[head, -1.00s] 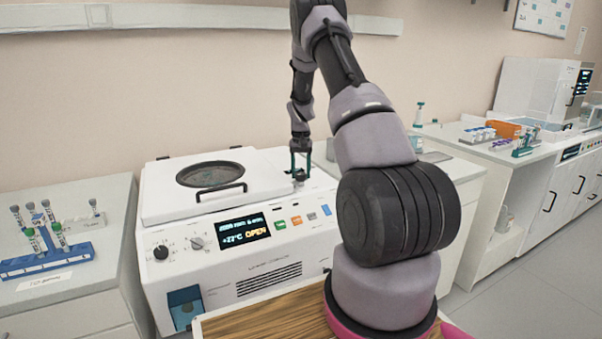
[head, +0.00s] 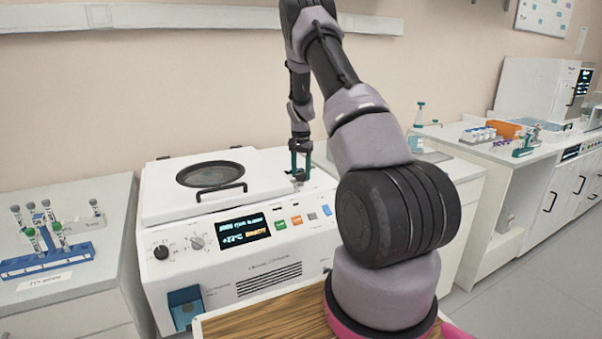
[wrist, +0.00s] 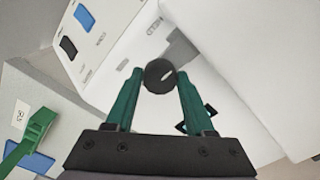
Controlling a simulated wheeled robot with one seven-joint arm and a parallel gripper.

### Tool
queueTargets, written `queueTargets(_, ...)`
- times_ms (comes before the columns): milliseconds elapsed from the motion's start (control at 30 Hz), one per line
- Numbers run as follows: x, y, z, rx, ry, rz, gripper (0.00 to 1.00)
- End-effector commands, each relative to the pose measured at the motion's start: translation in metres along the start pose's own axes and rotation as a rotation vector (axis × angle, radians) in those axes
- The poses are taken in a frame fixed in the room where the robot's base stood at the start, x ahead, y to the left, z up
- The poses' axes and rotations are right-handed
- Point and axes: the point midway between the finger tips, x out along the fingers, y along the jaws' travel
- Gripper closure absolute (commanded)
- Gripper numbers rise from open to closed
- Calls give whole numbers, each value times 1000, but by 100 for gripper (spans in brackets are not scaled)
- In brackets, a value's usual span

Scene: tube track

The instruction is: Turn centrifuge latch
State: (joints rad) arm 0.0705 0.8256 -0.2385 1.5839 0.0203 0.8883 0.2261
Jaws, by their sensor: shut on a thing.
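The centrifuge (head: 235,250) is a white box with a front panel and a flat lid (head: 165,203) that lies down on it. The lid has a round dark window and a black handle (head: 220,192). The latch (wrist: 160,72) is a dark round knob with a pale mark, at the lid's right side. My gripper (head: 300,172) reaches down over it, and in the wrist view its green fingers are shut on the knob from both sides. In the head view the fingers mostly hide the latch. The display (head: 243,230) is lit, with an orange word too blurred to read surely.
A blue rack (head: 48,260) with tubes stands on the left bench. A wooden board (head: 265,322) lies in front of the centrifuge. More equipment and an orange box (head: 503,129) stand on the right bench. My arm hides the centrifuge's right end.

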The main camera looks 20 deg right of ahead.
Motion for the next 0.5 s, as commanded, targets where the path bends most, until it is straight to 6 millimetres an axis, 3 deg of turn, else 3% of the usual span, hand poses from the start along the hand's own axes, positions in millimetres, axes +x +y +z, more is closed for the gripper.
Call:
queueTargets(267,0,0,0,2,0,0,100)
queueTargets(300,0,0,0,2,0,0,31)
queueTargets(333,0,0,0,1,0,0,20)
queueTargets(367,0,0,0,1,0,0,16)
queueTargets(500,0,0,0,1,0,0,16)
